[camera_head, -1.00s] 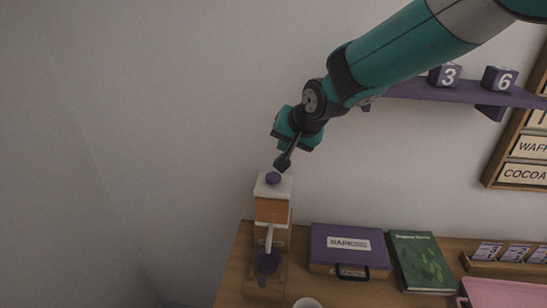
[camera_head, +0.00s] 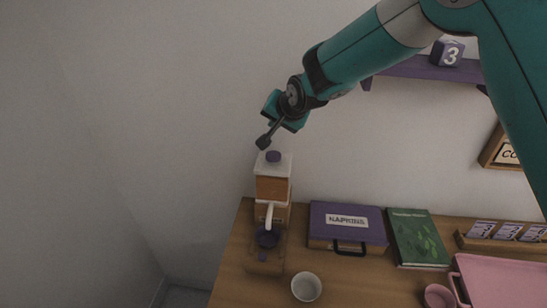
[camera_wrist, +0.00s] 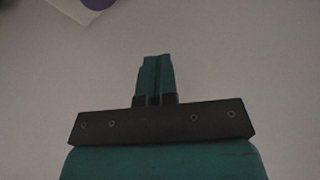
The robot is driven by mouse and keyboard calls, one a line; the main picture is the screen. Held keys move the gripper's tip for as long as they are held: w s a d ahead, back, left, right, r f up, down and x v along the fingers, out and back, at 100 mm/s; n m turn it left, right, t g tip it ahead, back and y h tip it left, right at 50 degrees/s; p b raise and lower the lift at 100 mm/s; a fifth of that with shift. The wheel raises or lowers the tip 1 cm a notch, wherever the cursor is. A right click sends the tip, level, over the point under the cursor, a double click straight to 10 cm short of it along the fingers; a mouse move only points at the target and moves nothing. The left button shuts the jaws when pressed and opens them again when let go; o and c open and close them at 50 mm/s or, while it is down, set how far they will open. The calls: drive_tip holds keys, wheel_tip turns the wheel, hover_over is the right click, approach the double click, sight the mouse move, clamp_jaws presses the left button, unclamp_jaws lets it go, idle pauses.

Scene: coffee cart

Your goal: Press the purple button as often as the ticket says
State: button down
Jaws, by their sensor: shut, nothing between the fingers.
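The purple button (camera_head: 273,156) sits on the white top of a coffee machine (camera_head: 272,188) with a wooden body. My gripper (camera_head: 263,143) is shut and empty, its tip just above and left of the button in the head view. A small gap seems to show between them. In the wrist view, my shut fingers (camera_wrist: 154,75) point at blank wall-grey background, and a purple part of the button (camera_wrist: 98,3) is cut off at the top left. Small purple-and-white cards (camera_head: 482,229) stand in a wooden holder at the right; their print is too small to read.
A purple napkin box (camera_head: 347,237), a green book (camera_head: 418,238), a pink tray (camera_head: 505,280) and a pink cup (camera_head: 438,296) are to the right. A purple shelf (camera_head: 425,69) holds a cube marked 3 (camera_head: 447,53).

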sight(276, 154)
wheel_tip(276, 154, down, 6)
drive_tip(key=b, duration=0.3)
drive_tip(key=shift+f+b, duration=0.25)
drive_tip(key=shift+b, duration=0.15)
drive_tip(key=shift+f, duration=0.15)
idle(1.4)
drive_tip(key=shift+f+b, duration=0.25)
drive_tip(key=shift+b, duration=0.25)
drive_tip(key=shift+f+b, duration=0.7)
drive_tip(key=shift+f, duration=0.15)
idle(0.6)
drive_tip(key=shift+r, duration=0.1)
idle(0.3)
drive_tip(key=shift+r+p, duration=0.7)
drive_tip(key=shift+r, duration=0.45)
drive_tip(key=shift+r+p, duration=1.3)
drive_tip(key=shift+r, duration=1.2)
